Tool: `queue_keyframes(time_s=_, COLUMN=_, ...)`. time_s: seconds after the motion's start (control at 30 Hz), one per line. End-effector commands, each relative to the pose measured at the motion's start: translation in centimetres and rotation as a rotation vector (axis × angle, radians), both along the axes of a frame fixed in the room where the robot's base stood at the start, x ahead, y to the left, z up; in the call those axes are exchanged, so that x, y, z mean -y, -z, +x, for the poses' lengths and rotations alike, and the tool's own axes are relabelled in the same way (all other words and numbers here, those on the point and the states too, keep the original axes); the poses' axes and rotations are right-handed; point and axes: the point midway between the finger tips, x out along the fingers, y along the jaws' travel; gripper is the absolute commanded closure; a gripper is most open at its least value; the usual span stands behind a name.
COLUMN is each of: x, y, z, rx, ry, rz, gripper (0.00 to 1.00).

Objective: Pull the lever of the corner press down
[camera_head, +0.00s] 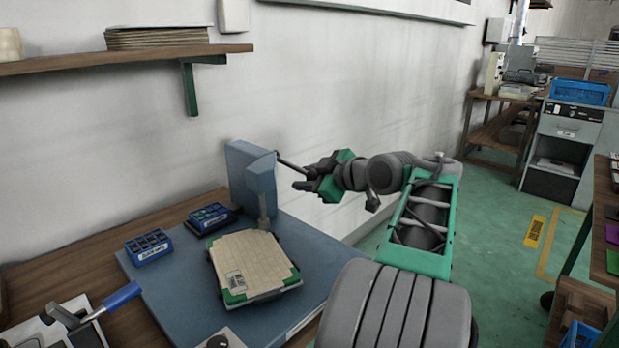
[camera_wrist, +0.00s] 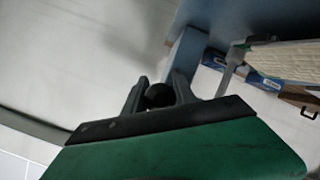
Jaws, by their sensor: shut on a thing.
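The corner press (camera_head: 251,178) is a blue-grey upright block at the back of the blue-grey mat, by the wall. Its dark lever (camera_head: 290,165) slants out from the top to the right. My gripper (camera_head: 303,178) is at the lever's outer end, shut on it. In the wrist view, my gripper (camera_wrist: 158,98) has a dark round knob (camera_wrist: 159,95) between its two fingers. A tray panel (camera_head: 252,262) with a beige top, green corners and a label lies in front of the press. The blue press body also shows in the wrist view (camera_wrist: 187,52).
Two small blue boxes (camera_head: 148,247) stand left of the panel on the mat (camera_head: 180,290). A blue-handled tool (camera_head: 120,297) lies at the front left. The wall runs close behind the press and my arm. A shelf (camera_head: 120,58) hangs above on the left.

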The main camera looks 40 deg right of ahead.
Motion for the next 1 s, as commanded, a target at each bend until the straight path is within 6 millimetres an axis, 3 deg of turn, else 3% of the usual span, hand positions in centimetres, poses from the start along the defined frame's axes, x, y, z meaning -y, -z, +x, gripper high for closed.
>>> queue_keyframes(time_s=0.03, x=-0.54, y=0.95, z=0.16, rx=-0.012, ry=-0.015, rz=0.016, gripper=1.00)
queue_keyframes(time_s=0.5, x=-0.56, y=0.99, z=0.17, rx=-0.013, ry=-0.016, rz=0.016, gripper=1.00)
queue_keyframes(time_s=0.53, x=-0.56, y=0.99, z=0.17, rx=-0.013, ry=-0.016, rz=0.016, gripper=0.67)
queue_keyframes(time_s=0.77, x=-0.19, y=0.68, z=-0.01, rx=-0.008, ry=-0.007, rz=0.010, gripper=0.48)
queue_keyframes(time_s=1.0, x=-0.27, y=0.61, z=-0.18, rx=-0.009, ry=-0.001, rz=0.010, gripper=0.47)
